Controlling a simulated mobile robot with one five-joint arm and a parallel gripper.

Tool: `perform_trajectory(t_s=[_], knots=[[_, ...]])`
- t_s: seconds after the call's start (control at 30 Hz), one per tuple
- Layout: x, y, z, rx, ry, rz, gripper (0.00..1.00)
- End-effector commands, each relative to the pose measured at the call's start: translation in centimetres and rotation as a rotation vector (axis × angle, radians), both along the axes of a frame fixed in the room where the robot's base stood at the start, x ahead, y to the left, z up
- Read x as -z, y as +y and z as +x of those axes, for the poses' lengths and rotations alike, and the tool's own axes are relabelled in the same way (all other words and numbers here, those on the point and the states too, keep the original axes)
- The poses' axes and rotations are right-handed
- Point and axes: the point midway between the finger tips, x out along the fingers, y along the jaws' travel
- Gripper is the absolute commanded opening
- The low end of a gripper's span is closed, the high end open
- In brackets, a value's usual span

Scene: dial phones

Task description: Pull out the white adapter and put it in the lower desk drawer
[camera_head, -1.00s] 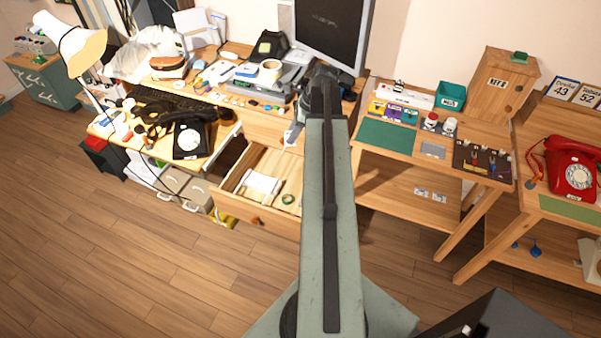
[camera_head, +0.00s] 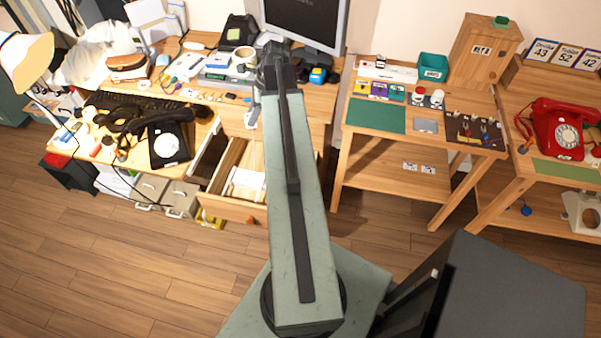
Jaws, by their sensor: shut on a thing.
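My gripper (camera_head: 253,117) hangs from the dark wrist at the arm's far end, over the front edge of the desk (camera_head: 232,123). It is small and partly hidden by my arm. A small pale thing at its tips looks like the white adapter, but its outline is unclear. A wooden desk drawer (camera_head: 226,205) stands open below and in front of the gripper. White items (camera_head: 246,180) lie inside it. My arm hides the drawer's right side.
A black dial phone (camera_head: 168,148), keyboard and lamp (camera_head: 25,62) crowd the desk's left. A monitor (camera_head: 306,18) stands behind my wrist. A workbench (camera_head: 376,116) and a red phone (camera_head: 560,130) are to the right. The floor in front is clear.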

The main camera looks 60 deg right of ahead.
Motion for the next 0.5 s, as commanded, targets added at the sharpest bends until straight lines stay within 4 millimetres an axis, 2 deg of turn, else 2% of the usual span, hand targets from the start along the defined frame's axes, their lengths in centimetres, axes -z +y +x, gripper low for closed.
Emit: perform_trajectory(t_s=[0.03,0.1,0.3,0.5], knots=[[3.3,-0.5,-0.9,0.02,0.0,0.0,0.08],[6.6,-1.3,-2.2,0.053,0.0,0.0,0.08],[16.0,-3.5,-6.5,0.158,0.0,-0.001,0.08],[24.5,-5.4,-10.7,0.262,0.0,0.0,0.08]])
